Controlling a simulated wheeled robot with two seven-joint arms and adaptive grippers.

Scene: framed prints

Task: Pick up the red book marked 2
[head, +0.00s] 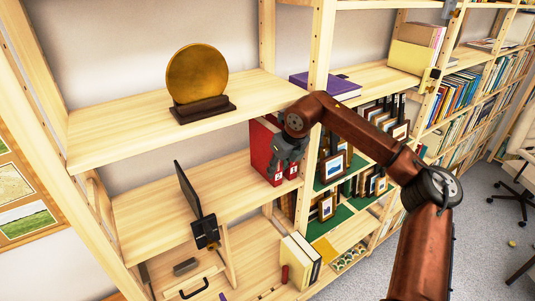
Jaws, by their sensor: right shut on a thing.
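Two red books (262,147) stand upright side by side on the middle shelf, left of the upright post. Each has a small white label low on its spine. The left label (278,177) looks like a 2; the right one (293,171) is too small to read surely. My right gripper (284,155) is at the spines, above the labels, and is shut on a red book. The fingers cover part of the spines, so I cannot tell exactly which book is between them. My left gripper is not in view.
A gold disc (198,73) on a dark stand and a purple book (325,86) are on the shelf above. A dark thin panel (188,190) stands left on the books' shelf. Framed pictures (333,167) stand right of the post. Shelf space left of the books is clear.

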